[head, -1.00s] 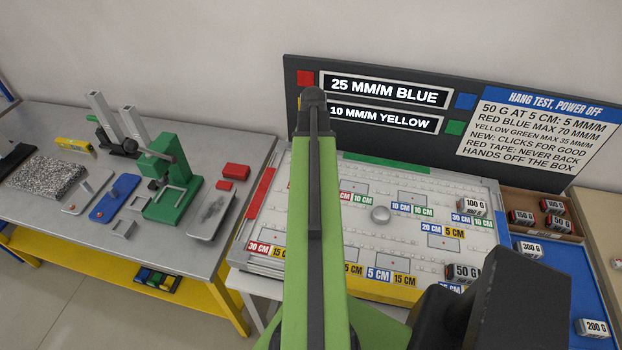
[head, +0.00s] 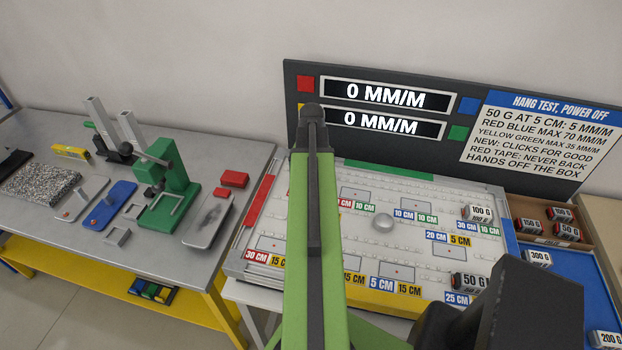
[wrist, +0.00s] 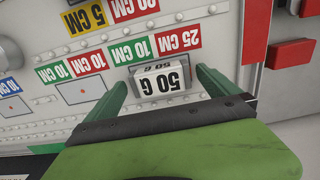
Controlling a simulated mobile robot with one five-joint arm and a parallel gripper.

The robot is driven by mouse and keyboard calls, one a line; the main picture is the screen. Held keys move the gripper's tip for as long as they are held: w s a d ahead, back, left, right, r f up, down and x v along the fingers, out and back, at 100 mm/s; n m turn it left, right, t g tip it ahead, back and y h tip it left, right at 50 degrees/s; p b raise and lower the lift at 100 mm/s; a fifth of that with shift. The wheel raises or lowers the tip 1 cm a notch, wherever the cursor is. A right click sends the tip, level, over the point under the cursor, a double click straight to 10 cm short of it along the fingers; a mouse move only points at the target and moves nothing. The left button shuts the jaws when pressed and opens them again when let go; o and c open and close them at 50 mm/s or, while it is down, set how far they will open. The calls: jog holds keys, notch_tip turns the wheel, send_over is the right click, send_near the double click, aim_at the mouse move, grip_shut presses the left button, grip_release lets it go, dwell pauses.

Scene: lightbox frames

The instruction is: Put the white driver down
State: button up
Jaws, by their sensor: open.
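I see nothing that I can clearly make out as a white driver. In the wrist view, a white-faced block marked 50 G (wrist: 160,80) appears to sit on the pale board (wrist: 40,118), beside red 25 CM and green 10 CM labels. My gripper (wrist: 160,85) is open, its green fingers on either side of this block with a visible gap at each side. In the head view my green arm hides the gripper and this block. The board (head: 330,245) there has a silver dome (head: 383,222) near its middle.
Blocks marked 100 G (head: 478,212) and 50 G (head: 470,281) stand on the board's right part. A brown tray (head: 540,240) holds several weights. The dark panel (head: 300,125) behind shows 0 MM/M twice. A green press (head: 175,180) and red blocks (head: 235,179) occupy the left bench.

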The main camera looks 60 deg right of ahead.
notch_tip(320, 180, up, 12)
jog(key=p, duration=1.2)
jog(key=w+a+n, duration=0.6)
jog(key=w+a, duration=1)
jog(key=a, duration=0.4)
jog(key=w+a+n, duration=0.2)
jog(key=a+n, duration=0.2)
jog(key=a, duration=1.1)
jog(key=w+a+n, duration=0.3)
jog(key=a+n, duration=0.1)
jog(key=a, duration=1.1)
jog(key=shift+w+a, duration=0.3)
jog(key=shift+a, duration=0.05)
